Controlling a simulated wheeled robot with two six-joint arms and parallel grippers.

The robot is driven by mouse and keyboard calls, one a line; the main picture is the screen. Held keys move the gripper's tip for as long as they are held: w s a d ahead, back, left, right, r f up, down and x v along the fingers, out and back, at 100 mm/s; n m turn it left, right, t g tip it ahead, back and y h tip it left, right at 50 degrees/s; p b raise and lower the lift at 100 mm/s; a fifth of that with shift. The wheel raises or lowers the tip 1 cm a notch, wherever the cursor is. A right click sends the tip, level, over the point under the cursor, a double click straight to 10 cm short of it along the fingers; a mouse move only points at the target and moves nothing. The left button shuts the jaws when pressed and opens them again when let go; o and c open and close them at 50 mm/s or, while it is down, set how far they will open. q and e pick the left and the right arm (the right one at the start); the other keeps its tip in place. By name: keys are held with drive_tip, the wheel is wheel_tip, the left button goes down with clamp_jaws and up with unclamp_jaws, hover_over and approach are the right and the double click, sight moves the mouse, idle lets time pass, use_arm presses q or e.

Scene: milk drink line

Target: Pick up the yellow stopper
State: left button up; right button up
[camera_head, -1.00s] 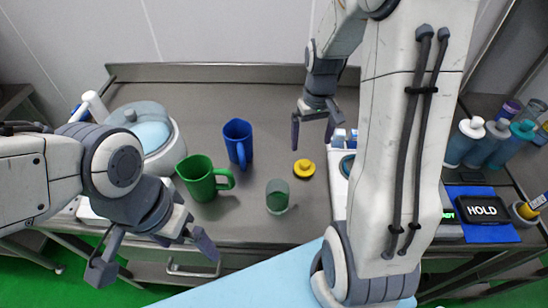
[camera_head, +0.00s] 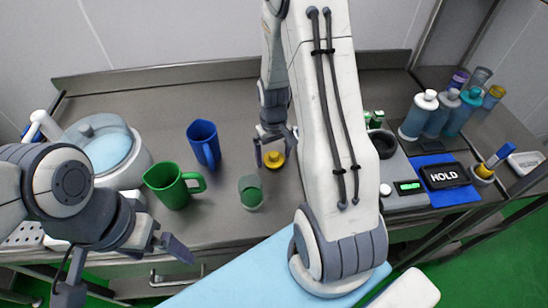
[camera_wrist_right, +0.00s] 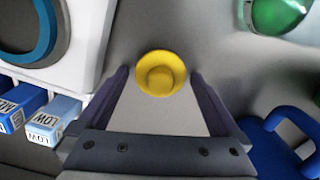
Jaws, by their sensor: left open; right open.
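The yellow stopper (camera_head: 274,159) is a small round piece with a raised knob, resting on the steel counter. In the right wrist view the stopper (camera_wrist_right: 160,73) lies between the lines of the two fingers, at about the height of their tips in the picture. My right gripper (camera_head: 274,150) is open and points down over the stopper; it also shows in the right wrist view (camera_wrist_right: 158,72). I cannot tell how far above the stopper the fingertips are. My left gripper (camera_head: 122,272) is open and empty at the counter's front left, far from the stopper.
A green mug (camera_head: 168,186), a blue mug (camera_head: 203,143) and a greenish glass (camera_head: 250,193) stand left of the stopper. A lidded pot (camera_head: 103,146) is further left. A scale (camera_head: 405,178), a HOLD sign (camera_head: 443,176) and bottles (camera_head: 418,116) stand right.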

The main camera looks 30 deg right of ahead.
drive_tip(key=c, duration=1.5)
drive_tip(key=shift+r, duration=0.15)
